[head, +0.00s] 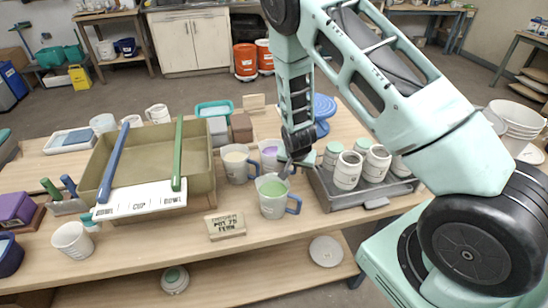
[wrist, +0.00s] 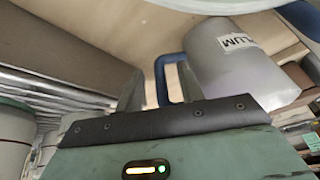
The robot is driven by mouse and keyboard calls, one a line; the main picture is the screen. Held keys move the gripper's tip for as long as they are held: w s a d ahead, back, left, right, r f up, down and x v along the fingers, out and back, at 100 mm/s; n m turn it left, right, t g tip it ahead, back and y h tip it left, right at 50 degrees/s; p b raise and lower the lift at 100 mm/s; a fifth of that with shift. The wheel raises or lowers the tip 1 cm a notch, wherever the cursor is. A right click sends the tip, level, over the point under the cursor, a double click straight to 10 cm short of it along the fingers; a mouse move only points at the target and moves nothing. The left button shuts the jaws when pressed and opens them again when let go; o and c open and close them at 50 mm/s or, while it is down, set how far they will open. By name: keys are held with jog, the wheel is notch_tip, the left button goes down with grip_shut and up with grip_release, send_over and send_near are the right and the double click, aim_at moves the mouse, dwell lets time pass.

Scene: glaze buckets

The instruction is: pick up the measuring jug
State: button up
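Three white measuring jugs with blue handles stand on the bench in the head view: one with cream glaze (head: 236,160), one with purple (head: 269,152), and one with green (head: 273,206) nearest the front edge. A jug labelled PLUM (wrist: 245,65) shows beyond the right finger. The upright of its blue handle (wrist: 162,75) appears between the fingers; contact cannot be told.
A grey tray of lidded jars (head: 375,200) stands right of the jugs. An olive bin (head: 150,165) with blue and green sticks and a white sign (head: 138,201) is left. A wooden label block (head: 225,225) sits at the front edge.

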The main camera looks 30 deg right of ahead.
jog(key=shift+w+f, duration=0.15)
jog(key=shift+f, duration=0.15)
grip_shut()
jog(key=shift+d, duration=0.1)
dwell(1.2)
